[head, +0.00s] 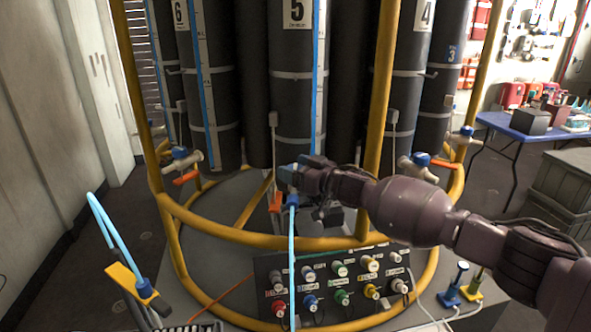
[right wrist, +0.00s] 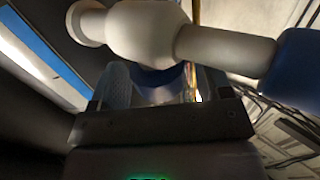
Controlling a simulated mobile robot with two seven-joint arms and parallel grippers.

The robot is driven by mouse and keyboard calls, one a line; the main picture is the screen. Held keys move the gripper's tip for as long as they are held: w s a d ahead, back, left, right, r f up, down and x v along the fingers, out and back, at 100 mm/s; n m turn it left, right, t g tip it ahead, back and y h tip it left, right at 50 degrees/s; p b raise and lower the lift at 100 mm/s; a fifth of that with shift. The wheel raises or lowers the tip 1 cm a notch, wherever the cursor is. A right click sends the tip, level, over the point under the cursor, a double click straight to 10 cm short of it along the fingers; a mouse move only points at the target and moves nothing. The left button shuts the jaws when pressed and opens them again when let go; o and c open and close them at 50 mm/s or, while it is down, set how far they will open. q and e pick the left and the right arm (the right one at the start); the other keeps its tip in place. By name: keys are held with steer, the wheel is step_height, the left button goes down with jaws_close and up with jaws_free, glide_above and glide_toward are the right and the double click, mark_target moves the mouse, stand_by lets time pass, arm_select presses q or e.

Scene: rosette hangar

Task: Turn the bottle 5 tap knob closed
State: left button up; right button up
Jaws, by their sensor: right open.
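Bottle 5 (head: 297,95) is a dark cylinder with a white number label and a blue strip, standing in the yellow frame. Its tap is low on the bottle, mostly hidden behind my right gripper (head: 312,182); a blue end (head: 288,174) shows at the gripper's left, with a light-blue hose (head: 292,250) hanging below. In the right wrist view, the white tap body (right wrist: 150,32) crosses the top, with a blue end (right wrist: 298,68) at right. My right gripper is open, its fingers either side of a blue part below the tap body; contact cannot be told. My left gripper is not in view.
The yellow frame (head: 375,110) rises just right of the bottle and curves below my right gripper. A panel of coloured knobs (head: 340,285) stands below. Other bottles with taps (head: 182,158) flank bottle 5. A blue table (head: 535,128) stands at far right.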

steer(key=c, duration=0.9)
steer(key=shift+s+r+m+t+h+p, duration=0.1)
steer(key=shift+r+m+t+h+p, duration=0.1)
steer(key=shift+m+t+h+p, duration=0.6)
steer(key=shift+a+t, duration=0.1)
steer(key=shift+t, duration=0.2)
steer(key=m+t+h+p, duration=0.1)
steer(key=m+t+h, duration=0.1)
steer(key=h, duration=0.1)
steer(key=shift+f+m, duration=0.2)
steer(key=shift+m, duration=0.2)
steer(key=shift+f+m+t+h, duration=0.15)
steer(key=shift+m+t+h, duration=0.7)
steer(key=shift+h, duration=0.75)
steer(key=shift+m+h+b, duration=0.55)
steer(key=shift+h, duration=0.05)
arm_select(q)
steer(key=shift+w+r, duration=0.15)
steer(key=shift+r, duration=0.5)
arm_select(e)
steer(key=shift+t+h, duration=0.25)
steer(key=shift+h, duration=0.05)
